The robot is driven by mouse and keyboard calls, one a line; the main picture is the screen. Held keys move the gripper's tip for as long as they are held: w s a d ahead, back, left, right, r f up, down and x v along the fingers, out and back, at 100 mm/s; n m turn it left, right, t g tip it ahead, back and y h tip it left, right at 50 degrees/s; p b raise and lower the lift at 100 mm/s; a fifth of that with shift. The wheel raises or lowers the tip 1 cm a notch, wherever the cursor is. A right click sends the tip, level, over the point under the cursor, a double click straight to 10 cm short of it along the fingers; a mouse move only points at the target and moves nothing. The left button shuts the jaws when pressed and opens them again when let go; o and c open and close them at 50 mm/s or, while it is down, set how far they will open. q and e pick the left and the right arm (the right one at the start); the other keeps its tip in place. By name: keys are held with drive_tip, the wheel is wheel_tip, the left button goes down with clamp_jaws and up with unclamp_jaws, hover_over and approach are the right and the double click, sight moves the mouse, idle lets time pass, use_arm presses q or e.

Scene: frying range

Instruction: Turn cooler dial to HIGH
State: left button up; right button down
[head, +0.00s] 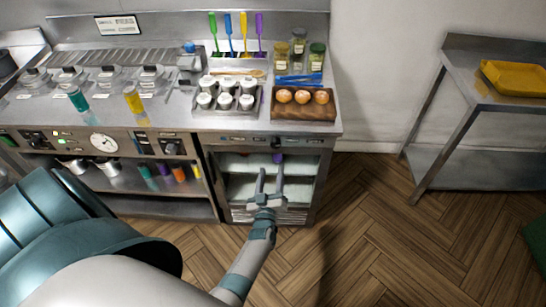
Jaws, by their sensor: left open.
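The cooler (314,180) is the metal-framed unit at the right end of the range, under the counter, with pale shelves inside. A small dark fitting (277,144) sits on the strip along its top; it may be the dial, but its setting is too small to read. A purple item (278,158) shows just below the strip. My left gripper (271,171) is in front of the cooler, its two fingers apart and pointing toward the strip. Nothing shows between the fingers, and they appear below the strip. My right gripper is not in view.
The counter above holds a wooden tray (272,114) of round brown items, a rack of white cups (226,103) and jars (298,42). A control panel with a gauge (104,142) runs left. A steel side table (450,165) stands right; wooden floor (370,220) between is clear.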

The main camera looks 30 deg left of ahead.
use_arm(q)
drive_tip(key=p+v, duration=0.1)
drive_tip(key=v, duration=0.5)
drive_tip(key=shift+s, duration=0.3)
drive_tip(key=shift+d, duration=0.15)
drive_tip(key=s+d+f+m+g+h+b, duration=0.25)
drive_tip(key=s+d+f, duration=0.2)
drive_tip(key=f, duration=0.55)
drive_tip(key=s+d+f+m+g+h+b, duration=0.25)
drive_tip(key=s+f, duration=0.25)
drive_tip(key=f, duration=0.6)
drive_tip(key=s+d+f+m+g+h+b, duration=0.1)
drive_tip(key=s+d+f+m+h+b, duration=0.25)
drive_tip(key=f, duration=0.65)
drive_tip(key=s+f+m+g+b, duration=0.1)
drive_tip(key=s+f+g, duration=0.2)
drive_tip(key=s+f, duration=0.3)
drive_tip(key=s+a+f+m+g+b, duration=0.1)
drive_tip(key=s+f, duration=0.6)
drive_tip(key=s, duration=0.9)
drive_tip(key=s+a+f+m+g+b, duration=0.1)
drive_tip(key=s+f+m+g, duration=0.2)
drive_tip(key=s, duration=0.8)
wheel_tip(320, 180, down, 3)
drive_tip(key=shift+s+f+g, duration=0.2)
drive_tip(key=shift+s+g, duration=0.05)
drive_tip(key=shift+g, duration=0.95)
